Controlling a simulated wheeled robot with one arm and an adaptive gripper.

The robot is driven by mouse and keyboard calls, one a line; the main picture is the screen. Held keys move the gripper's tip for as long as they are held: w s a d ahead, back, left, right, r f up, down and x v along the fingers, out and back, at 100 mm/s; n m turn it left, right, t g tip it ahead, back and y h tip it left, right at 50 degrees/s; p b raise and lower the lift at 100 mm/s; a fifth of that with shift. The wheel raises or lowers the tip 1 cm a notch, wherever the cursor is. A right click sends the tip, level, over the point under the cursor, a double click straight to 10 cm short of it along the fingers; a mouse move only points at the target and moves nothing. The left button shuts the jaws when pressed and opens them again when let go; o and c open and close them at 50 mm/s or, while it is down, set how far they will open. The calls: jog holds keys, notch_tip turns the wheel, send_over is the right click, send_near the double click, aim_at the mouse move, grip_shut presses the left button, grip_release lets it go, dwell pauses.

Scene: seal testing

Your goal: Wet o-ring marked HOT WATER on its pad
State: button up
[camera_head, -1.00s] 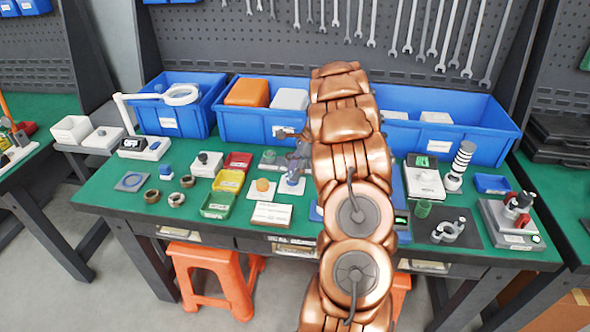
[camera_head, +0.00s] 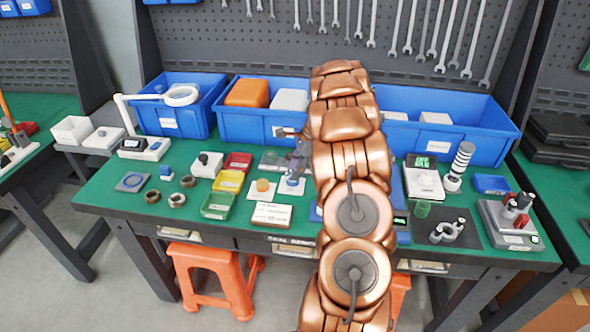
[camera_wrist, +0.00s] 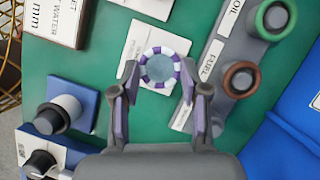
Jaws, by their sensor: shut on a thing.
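My gripper (camera_wrist: 159,84) is shut on a purple-and-white striped o-ring (camera_wrist: 148,78), with one purple-tipped finger on each side of it. A pale blue round pad (camera_wrist: 160,72) shows through the ring's opening, above a white card (camera_wrist: 143,38). I cannot tell whether the ring touches the pad. In the head view my gripper (camera_head: 298,163) points down at the white card (camera_head: 284,193), left of my arm. The ring is too small to make out there. A white box (camera_wrist: 60,20) shows the partly cut-off words WATER and mm in the wrist view.
A grey rack (camera_wrist: 222,55) marked OIL and FUEL, holding a green ring (camera_wrist: 275,18) and a brown ring (camera_wrist: 240,78), stands close on the right. A blue block (camera_wrist: 75,95) with a knob is at left. Blue bins (camera_head: 238,122) line the back.

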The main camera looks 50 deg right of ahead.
jog(key=shift+r+p, duration=1)
jog(key=shift+r, duration=1.1)
jog(key=shift+w, duration=0.1)
